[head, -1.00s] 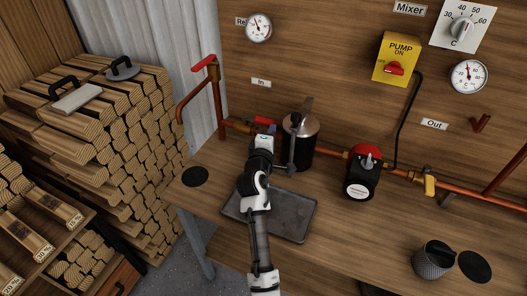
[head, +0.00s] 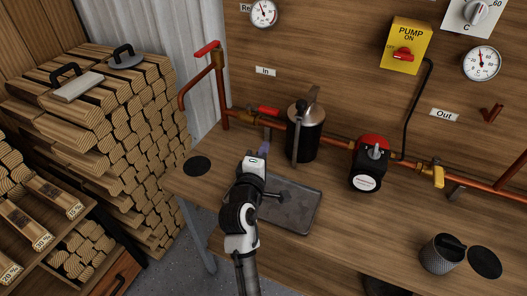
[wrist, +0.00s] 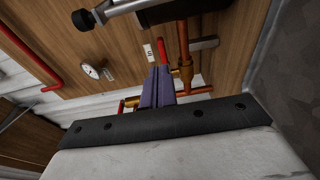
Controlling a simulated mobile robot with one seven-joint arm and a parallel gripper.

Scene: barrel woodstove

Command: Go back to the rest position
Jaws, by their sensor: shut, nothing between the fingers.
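My gripper (head: 264,148) is above the back left of the workbench (head: 345,225), just left of the dark metal canister (head: 303,135). In the wrist view its purple fingers (wrist: 157,86) are together with nothing between them. They point toward the copper pipework (wrist: 186,65). In the head view my arm reaches up over the grey tray (head: 300,215) and hides part of it. The gripper appears apart from the canister.
A red-handled valve (head: 268,110) and pipe stand close behind my gripper. A red-and-black pump (head: 370,162) is to the right. A round black mat (head: 197,166) lies left. A dark cup (head: 442,254) stands right. Stacked firewood (head: 120,140) fills the left.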

